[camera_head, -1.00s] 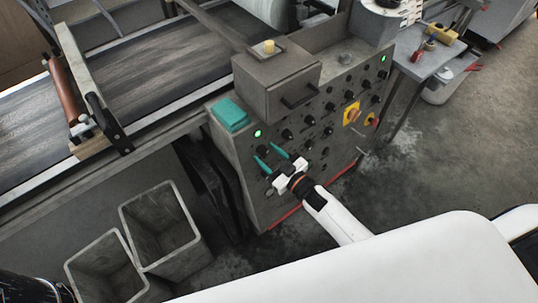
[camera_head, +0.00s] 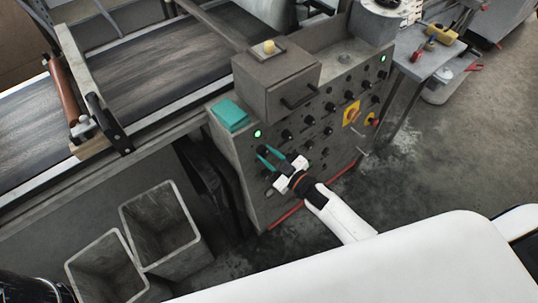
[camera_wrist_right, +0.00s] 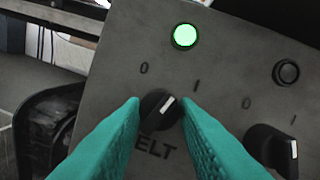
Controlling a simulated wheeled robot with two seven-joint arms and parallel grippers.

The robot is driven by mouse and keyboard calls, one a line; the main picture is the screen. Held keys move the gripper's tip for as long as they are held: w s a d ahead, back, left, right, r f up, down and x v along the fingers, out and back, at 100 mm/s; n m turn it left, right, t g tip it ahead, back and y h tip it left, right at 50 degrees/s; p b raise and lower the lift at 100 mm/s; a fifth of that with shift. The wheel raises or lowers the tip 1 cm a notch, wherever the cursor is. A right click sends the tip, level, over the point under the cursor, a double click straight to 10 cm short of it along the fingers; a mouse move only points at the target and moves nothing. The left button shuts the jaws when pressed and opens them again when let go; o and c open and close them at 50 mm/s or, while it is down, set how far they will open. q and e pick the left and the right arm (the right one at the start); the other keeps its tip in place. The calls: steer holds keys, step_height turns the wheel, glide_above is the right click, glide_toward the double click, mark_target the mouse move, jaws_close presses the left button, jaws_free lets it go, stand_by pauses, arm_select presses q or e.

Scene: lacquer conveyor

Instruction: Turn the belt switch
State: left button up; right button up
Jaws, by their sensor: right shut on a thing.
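The belt switch is a black round knob (camera_wrist_right: 160,110) with a white mark, on the grey control panel (camera_head: 243,165). In the right wrist view its mark points up and right, toward the "I"; a "0" is printed to its upper left. The label below it is partly hidden by a finger and reads "ELT". My right gripper (camera_head: 268,150) has its teal fingers on either side of the knob, shut on it; they also show in the wrist view (camera_wrist_right: 161,104). My left gripper is not in view.
A lit green lamp (camera_wrist_right: 185,36) is above the switch, and another black knob (camera_wrist_right: 272,148) is to its right. A teal box (camera_head: 230,115) sits on the panel's top edge. The conveyor belt (camera_head: 160,60) runs behind; two grey bins (camera_head: 162,222) stand at lower left.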

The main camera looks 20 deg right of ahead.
steer(key=shift+d+r+n+g+p, duration=0.1)
steer(key=shift+n+g+p, duration=0.35)
steer(key=shift+n, duration=2.2)
steer(key=shift+r+n+g+p, duration=0.1)
steer(key=shift+n+g+p, duration=0.35)
steer(key=shift+n, duration=2.2)
steer(key=shift+f, duration=0.1)
steer(key=o, duration=1)
steer(key=shift+c, duration=0.2)
steer(key=shift+y, duration=0.3)
steer(key=b+v, duration=0.2)
steer(key=v, duration=1)
steer(key=shift+r, duration=0.25)
